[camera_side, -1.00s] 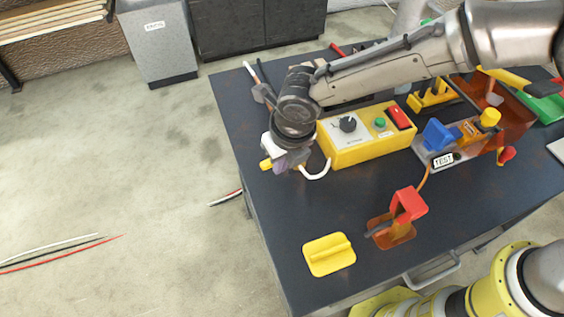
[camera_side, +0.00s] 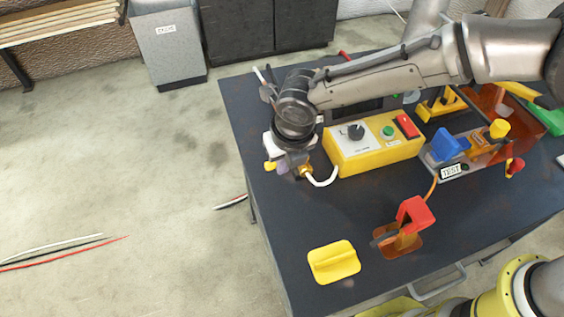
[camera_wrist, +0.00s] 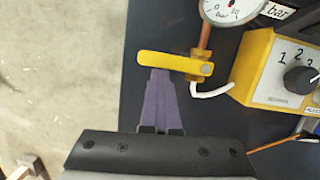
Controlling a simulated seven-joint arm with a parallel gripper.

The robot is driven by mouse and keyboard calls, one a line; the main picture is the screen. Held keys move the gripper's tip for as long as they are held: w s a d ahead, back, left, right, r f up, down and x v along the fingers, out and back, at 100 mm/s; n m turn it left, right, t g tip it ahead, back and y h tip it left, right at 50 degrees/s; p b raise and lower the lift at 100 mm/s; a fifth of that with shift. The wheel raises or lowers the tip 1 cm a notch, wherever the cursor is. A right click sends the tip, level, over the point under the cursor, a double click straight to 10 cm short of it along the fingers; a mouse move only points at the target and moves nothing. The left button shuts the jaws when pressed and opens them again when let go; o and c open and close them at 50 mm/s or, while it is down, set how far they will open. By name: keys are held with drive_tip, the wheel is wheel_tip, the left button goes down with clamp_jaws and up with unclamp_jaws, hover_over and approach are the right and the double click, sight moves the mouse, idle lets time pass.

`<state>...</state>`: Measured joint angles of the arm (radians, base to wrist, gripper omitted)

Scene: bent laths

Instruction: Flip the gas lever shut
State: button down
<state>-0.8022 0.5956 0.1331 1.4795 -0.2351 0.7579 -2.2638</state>
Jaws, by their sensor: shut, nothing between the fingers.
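The gas lever (camera_wrist: 165,63) is a yellow handle with its pivot at the right end, on a brass fitting below a copper pipe (camera_wrist: 205,38). It points left, crosswise to the pipe. In the side view, its yellow end (camera_side: 269,166) shows beside my gripper (camera_side: 283,168). My gripper (camera_wrist: 160,72) has purple fingers, closed together and empty. In the wrist view the tips meet the near edge of the lever around its middle; I cannot tell whether they touch it. The brass fitting (camera_side: 305,171) is partly hidden by my gripper in the side view.
A pressure gauge (camera_wrist: 230,8) sits above the pipe. A white hose (camera_side: 322,181) runs to the yellow control box (camera_side: 375,150) on the right. A yellow plate (camera_side: 334,262) and a red-handled clamp (camera_side: 414,214) are nearer the front.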

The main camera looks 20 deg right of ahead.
drive_tip(key=shift+s+d, duration=0.3)
drive_tip(key=shift+d, duration=0.05)
drive_tip(key=shift+s, duration=0.55)
drive_tip(key=s, duration=0.3)
drive_tip(key=shift+r, duration=0.1)
drive_tip(key=v, duration=1)
drive_tip(key=w+d+r+m+t, duration=0.1)
drive_tip(key=w+d+r+m, duration=0.2)
drive_tip(key=w+d+r, duration=0.35)
drive_tip(key=s+d+r+m+t, duration=0.1)
drive_tip(key=s+d+r+m, duration=0.15)
drive_tip(key=d, duration=0.55)
drive_tip(key=s+d+r+m, duration=0.2)
drive_tip(key=d+r+m, duration=0.15)
drive_tip(key=d, duration=0.45)
drive_tip(key=s+d+m+t, duration=0.1)
drive_tip(key=s+d+m, duration=1)
drive_tip(key=d+m, duration=0.1)
drive_tip(key=s+f+m, duration=0.6)
drive_tip(key=s+m, duration=0.1)
drive_tip(key=m, duration=0.9)
drive_tip(key=shift+s+d, duration=0.25)
drive_tip(key=shift+d, duration=0.2)
